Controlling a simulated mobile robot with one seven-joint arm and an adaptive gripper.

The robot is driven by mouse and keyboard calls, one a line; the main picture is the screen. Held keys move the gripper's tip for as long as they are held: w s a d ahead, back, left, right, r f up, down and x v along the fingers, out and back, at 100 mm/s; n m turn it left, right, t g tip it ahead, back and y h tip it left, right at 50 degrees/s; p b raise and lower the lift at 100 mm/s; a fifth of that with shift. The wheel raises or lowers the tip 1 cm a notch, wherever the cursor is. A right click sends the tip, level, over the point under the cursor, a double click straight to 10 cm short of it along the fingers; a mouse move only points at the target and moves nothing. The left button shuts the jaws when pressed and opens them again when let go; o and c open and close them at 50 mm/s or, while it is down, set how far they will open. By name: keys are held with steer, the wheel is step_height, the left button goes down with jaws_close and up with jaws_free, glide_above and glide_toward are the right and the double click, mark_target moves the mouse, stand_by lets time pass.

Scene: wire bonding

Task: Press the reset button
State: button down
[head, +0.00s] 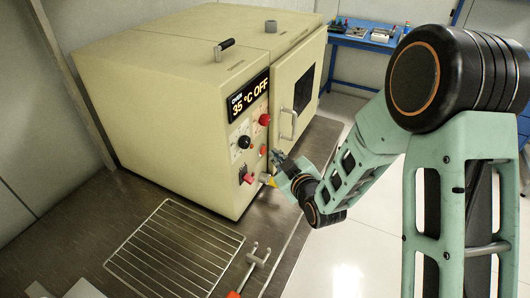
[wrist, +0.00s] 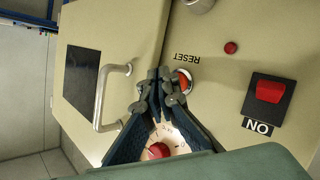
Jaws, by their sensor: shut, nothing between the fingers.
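The reset button (wrist: 185,80) is a red button in a metal ring on the cream oven front, beside the upside-down word RESET in the wrist view. In the head view it is the red button (head: 263,150) below the red knob. My gripper (wrist: 158,78) is shut and empty. Its fingertips are right beside the button and cover part of its ring in the wrist view. I cannot tell whether they touch it. In the head view my gripper (head: 277,157) is just right of the button, close to the panel.
The oven (head: 170,95) shows 35 °C OFF. Near the button are a red dial knob (wrist: 158,151), a small red light (wrist: 230,47) and a red switch (wrist: 268,91) marked ON. A door handle (wrist: 115,95) stands out beside my fingers. A wire rack (head: 172,248) lies on the bench.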

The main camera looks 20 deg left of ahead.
steer(key=shift+s+d+b, duration=0.2)
steer(key=shift+d+b, duration=0.5)
steer(key=shift+d, duration=1.8)
